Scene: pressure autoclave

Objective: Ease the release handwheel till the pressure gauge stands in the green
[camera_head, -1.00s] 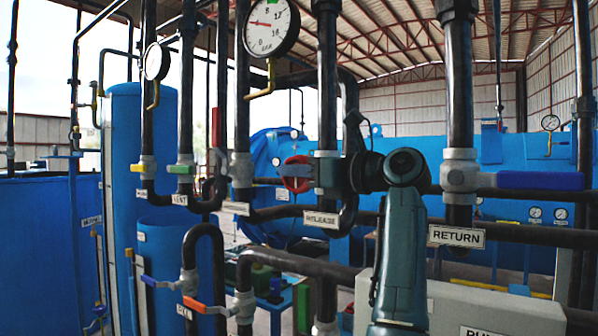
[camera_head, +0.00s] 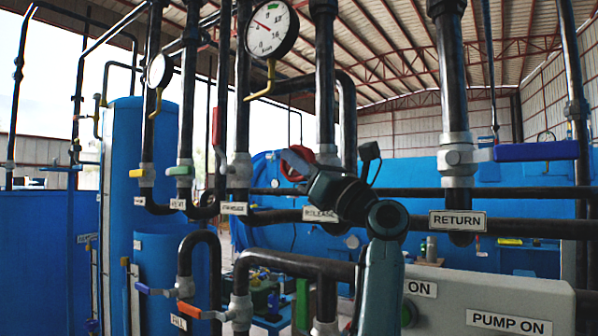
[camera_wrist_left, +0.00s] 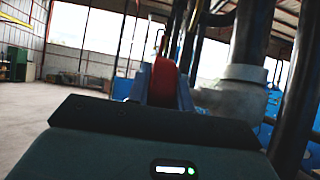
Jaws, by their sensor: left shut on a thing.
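The red release handwheel (camera_head: 297,162) is beside the RELEASE pipe, above the RELEASE label (camera_head: 319,214). My left gripper (camera_head: 303,170) is shut on its rim. In the left wrist view the red handwheel (camera_wrist_left: 164,82) stands between the fingers, with the pale valve body to its right. My wrist hides part of the valve in the head view. The large pressure gauge (camera_head: 271,28) is at the top, its upper edge cut off. Its red needle points left and somewhat up; a little green shows at the top of the dial. My right gripper is out of view.
A RETURN pipe with a blue lever (camera_head: 536,151) is to the right. Red (camera_head: 216,126), green (camera_head: 180,171) and yellow (camera_head: 137,173) handles are on pipes to the left. A PUMP ON panel (camera_head: 470,296) is at lower right, close to my arm.

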